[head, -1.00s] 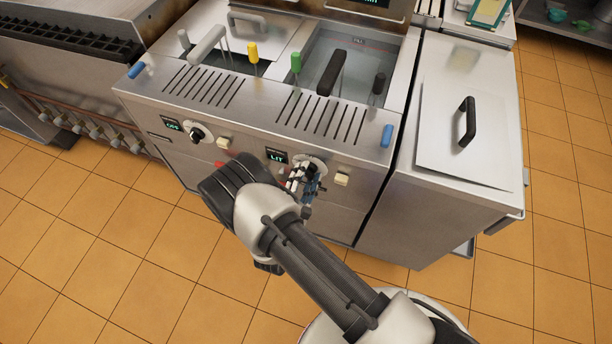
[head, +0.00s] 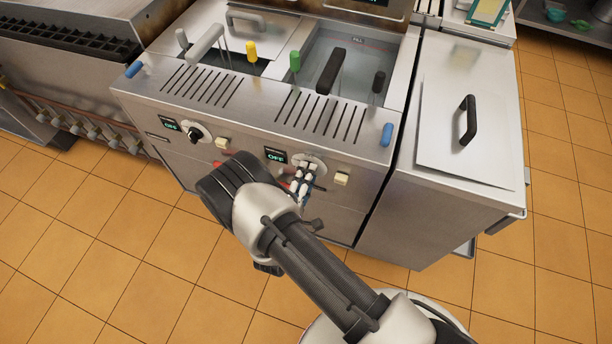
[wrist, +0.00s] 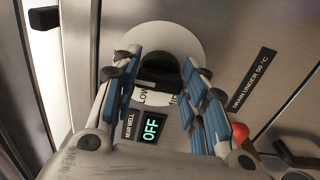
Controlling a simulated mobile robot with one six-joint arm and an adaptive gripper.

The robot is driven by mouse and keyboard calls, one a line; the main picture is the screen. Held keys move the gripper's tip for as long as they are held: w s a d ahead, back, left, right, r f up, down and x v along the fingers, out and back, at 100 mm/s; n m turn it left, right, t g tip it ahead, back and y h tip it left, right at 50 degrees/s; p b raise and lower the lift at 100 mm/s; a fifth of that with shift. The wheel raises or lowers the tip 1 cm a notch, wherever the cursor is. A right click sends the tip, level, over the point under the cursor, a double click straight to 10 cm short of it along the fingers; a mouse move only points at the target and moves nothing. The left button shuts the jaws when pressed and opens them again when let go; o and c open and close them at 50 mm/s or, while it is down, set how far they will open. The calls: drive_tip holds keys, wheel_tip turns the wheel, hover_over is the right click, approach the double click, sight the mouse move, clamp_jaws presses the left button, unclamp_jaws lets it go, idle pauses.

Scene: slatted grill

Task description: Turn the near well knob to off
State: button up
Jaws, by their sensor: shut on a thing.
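The near well knob (wrist: 158,72) is a black knob on a round white dial (wrist: 160,40) in the wrist view. My gripper (wrist: 158,80) has its blue-padded fingers on either side of the knob, shut on it. In the head view my gripper (head: 302,180) is at the right-hand dial on the fryer front, and hides most of the knob. The near well display (wrist: 151,128) reads OFF; it also reads OFF in the head view (head: 276,157).
The other well's knob (head: 194,134) and its display (head: 170,125) are to the left on the same front panel. Cream switches (head: 342,179) and a red part (wrist: 240,131) sit close to the dial. A lidded steel cabinet (head: 455,200) stands at the right.

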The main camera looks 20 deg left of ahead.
idle(0.4)
drive_tip(key=o, duration=1.1)
drive_tip(key=shift+c, duration=0.2)
drive_tip(key=s+a, duration=0.1)
drive_tip(key=s, duration=1.1)
